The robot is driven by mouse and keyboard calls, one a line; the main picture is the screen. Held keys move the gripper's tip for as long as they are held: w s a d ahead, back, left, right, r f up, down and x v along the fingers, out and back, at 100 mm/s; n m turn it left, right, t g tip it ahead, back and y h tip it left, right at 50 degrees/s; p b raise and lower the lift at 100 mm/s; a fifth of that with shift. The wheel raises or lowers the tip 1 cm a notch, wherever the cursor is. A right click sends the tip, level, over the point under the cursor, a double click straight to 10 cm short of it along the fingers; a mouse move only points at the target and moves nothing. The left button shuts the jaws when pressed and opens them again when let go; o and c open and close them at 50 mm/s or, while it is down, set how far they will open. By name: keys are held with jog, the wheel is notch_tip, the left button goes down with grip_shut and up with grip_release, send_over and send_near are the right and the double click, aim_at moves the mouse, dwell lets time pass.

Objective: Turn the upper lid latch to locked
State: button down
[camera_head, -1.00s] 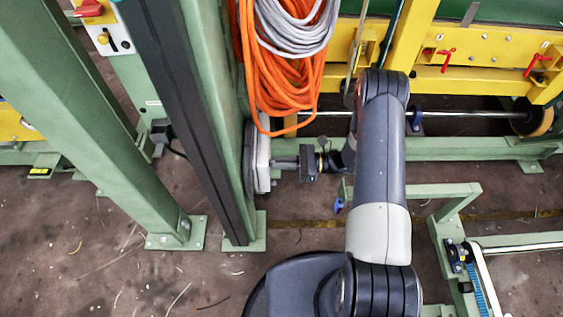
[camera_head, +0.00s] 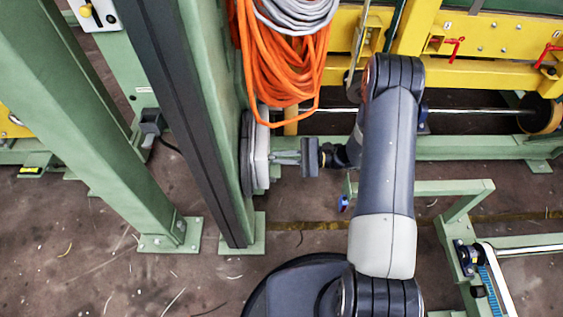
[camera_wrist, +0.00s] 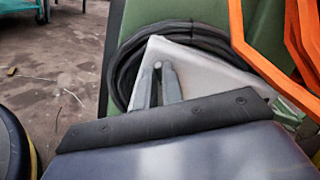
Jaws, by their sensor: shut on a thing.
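A light grey box with a lid (camera_head: 261,160) is fixed to the right side of the green column; its pale face also shows in the wrist view (camera_wrist: 200,66). My gripper (camera_head: 274,158) reaches the box from the right. In the wrist view its two grey fingers (camera_wrist: 158,72) come close together at their tips, against the box face. They are shut on the upper lid latch, which is mostly hidden between and behind the fingertips. I cannot read the latch's position. Any lower latch cannot be made out.
Orange cable loops (camera_head: 290,70) hang just above the box and gripper. A black cable coil (camera_wrist: 130,62) surrounds the box. The green column (camera_head: 215,130) stands left of it. A green frame with a rail (camera_head: 465,215) stands right of my arm. Floor below the gripper is clear.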

jog(key=shift+s+f+n+b, duration=0.1)
jog(key=shift+f+n+b, duration=0.05)
jog(key=shift+n+b, duration=2.6)
jog(key=shift+f+n+b, duration=0.15)
jog(key=shift+n+b, duration=2.3)
jog(key=shift+b, duration=0.45)
jog(key=shift+r, duration=0.1)
jog(key=c, duration=1.5)
grip_release()
jog(key=shift+c, duration=0.2)
